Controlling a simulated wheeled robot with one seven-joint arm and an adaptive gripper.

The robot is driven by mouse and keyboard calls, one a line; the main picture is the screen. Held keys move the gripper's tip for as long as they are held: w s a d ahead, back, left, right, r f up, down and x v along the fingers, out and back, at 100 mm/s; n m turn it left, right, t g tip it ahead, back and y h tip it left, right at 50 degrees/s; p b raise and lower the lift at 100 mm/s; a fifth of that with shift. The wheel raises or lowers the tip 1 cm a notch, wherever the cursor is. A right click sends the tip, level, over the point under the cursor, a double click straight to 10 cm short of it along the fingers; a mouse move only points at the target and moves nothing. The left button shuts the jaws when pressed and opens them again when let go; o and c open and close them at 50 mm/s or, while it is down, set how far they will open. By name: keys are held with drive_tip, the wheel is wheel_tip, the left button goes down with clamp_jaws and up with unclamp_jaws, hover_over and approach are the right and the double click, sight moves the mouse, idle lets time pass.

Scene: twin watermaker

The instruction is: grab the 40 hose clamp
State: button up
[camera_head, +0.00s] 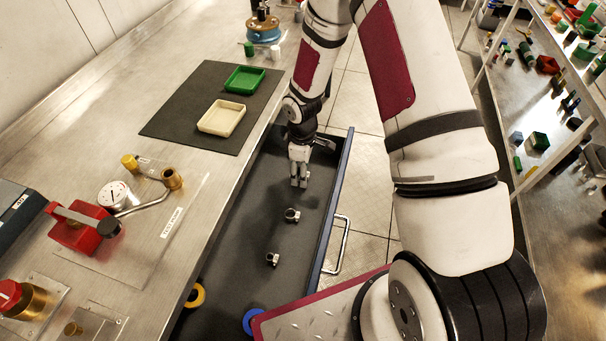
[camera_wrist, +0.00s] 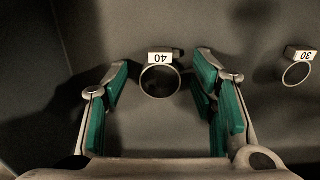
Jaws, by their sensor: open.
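The 40 hose clamp, a metal ring with a white tag reading 40, lies in the open dark drawer. In the wrist view the clamp (camera_wrist: 160,81) sits between the green-padded fingertips of my gripper (camera_wrist: 162,72), with a gap on each side. In the head view it appears to be the nearer clamp (camera_head: 292,214) to my gripper (camera_head: 299,183), which points down over the drawer. My gripper is open and empty. The clearance in height is hard to tell.
A second clamp tagged 30 (camera_wrist: 297,73) lies in the same drawer (camera_head: 245,255), also in the head view (camera_head: 272,260). Yellow (camera_head: 195,295) and blue (camera_head: 254,320) rings lie at the near end. The drawer walls and metal bench edge flank my gripper.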

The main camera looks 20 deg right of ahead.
drive_tip(key=c, duration=1.1)
drive_tip(key=shift+r, duration=0.1)
